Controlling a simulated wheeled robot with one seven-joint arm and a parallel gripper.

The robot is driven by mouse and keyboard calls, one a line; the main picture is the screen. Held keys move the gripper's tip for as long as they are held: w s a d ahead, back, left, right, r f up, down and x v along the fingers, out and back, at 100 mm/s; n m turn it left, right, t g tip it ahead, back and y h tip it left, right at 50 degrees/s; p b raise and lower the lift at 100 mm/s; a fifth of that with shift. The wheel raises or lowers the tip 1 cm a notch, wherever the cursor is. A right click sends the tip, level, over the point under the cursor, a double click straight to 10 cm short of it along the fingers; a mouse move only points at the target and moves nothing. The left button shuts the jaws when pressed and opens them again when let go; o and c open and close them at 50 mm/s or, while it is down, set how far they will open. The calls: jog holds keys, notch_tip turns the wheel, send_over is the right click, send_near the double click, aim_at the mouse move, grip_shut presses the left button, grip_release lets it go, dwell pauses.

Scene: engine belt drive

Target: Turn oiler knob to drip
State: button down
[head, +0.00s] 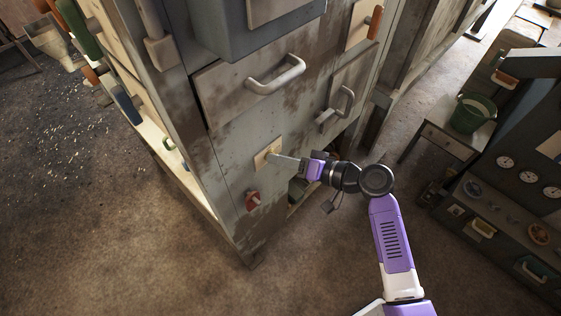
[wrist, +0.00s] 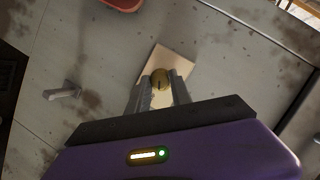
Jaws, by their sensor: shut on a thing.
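A small round brass knob (wrist: 159,80) sits on a pale square plate (wrist: 178,62) on the grey cabinet face. A dark mark shows on the knob's face. In the head view the same pale plate (head: 266,153) is on the lower part of the cabinet, with the knob mostly hidden by my fingers. My gripper (wrist: 163,88) is shut on the brass knob, one finger on each side of it. In the head view my gripper (head: 277,157) reaches the plate from the right.
A red knob (head: 252,200) is on the cabinet just below the plate. A bar handle (head: 275,76) and a second handle (head: 341,103) stick out above. The worn grey cabinet (head: 215,160) fills the left and centre. A green bucket (head: 470,115) stands on a side table at right.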

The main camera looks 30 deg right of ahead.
jog(key=m, duration=0.1)
jog(key=m+y+b, duration=0.1)
jog(key=m+y, duration=0.1)
jog(key=shift+f+m+b, duration=0.25)
jog(key=shift+m+b, duration=0.1)
jog(key=shift+m, duration=0.05)
jog(key=shift+d+t, duration=0.1)
jog(key=shift+t, duration=0.2)
jog(key=c, duration=1.1)
grip_release()
jog(key=shift+c, duration=0.2)
jog(key=v, duration=0.7)
jog(key=shift+s+d+b, duration=0.25)
jog(key=shift+b, duration=0.05)
